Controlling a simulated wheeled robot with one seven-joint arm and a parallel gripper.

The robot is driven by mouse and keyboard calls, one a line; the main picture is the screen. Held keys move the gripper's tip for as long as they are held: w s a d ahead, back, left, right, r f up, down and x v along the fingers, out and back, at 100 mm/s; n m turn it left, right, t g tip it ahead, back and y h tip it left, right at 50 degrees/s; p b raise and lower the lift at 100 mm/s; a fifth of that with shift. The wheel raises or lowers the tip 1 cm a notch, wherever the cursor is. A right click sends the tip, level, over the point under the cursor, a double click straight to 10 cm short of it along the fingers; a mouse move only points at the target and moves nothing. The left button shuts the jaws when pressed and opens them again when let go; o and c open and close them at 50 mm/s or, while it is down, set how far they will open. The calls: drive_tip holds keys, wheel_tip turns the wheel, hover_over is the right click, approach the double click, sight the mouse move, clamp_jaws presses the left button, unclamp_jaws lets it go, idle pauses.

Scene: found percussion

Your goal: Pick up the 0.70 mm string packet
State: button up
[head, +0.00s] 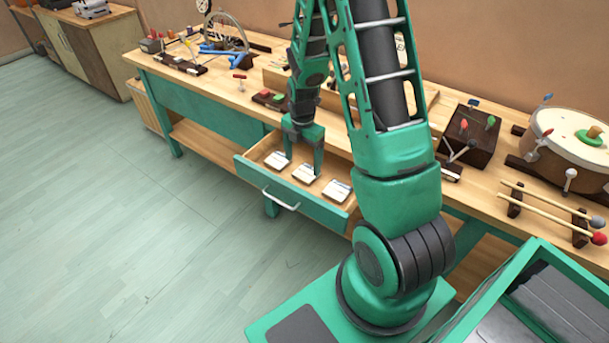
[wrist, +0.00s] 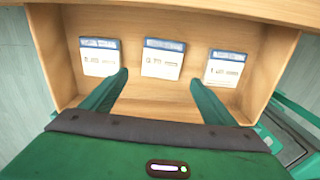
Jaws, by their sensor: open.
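Three white string packets with blue top bands lie in a row in the open drawer (wrist: 258,62). They are the left packet (wrist: 100,62), the middle packet (wrist: 163,60) and the right packet (wrist: 223,70). Their print is too small to read surely, so I cannot tell which is 0.70 mm. In the head view the left packet (head: 278,160), middle packet (head: 304,175) and right packet (head: 337,191) also show. My gripper (wrist: 160,78) is open and empty, pointing down over the drawer. Its fingers straddle the middle packet in the wrist view; contact cannot be told.
The drawer with its handle (head: 281,199) sticks out from the workbench (head: 215,84). A drum (head: 570,140), mallets (head: 545,205) and a dark wooden block (head: 470,135) stand on the right of the bench. A green-rimmed bin (head: 490,295) is at lower right. The floor at left is clear.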

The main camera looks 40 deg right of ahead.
sight(303, 175)
drive_tip(key=shift+s+f, duration=0.1)
drive_tip(key=shift+f, duration=2.65)
drive_tip(key=c, duration=1.1)
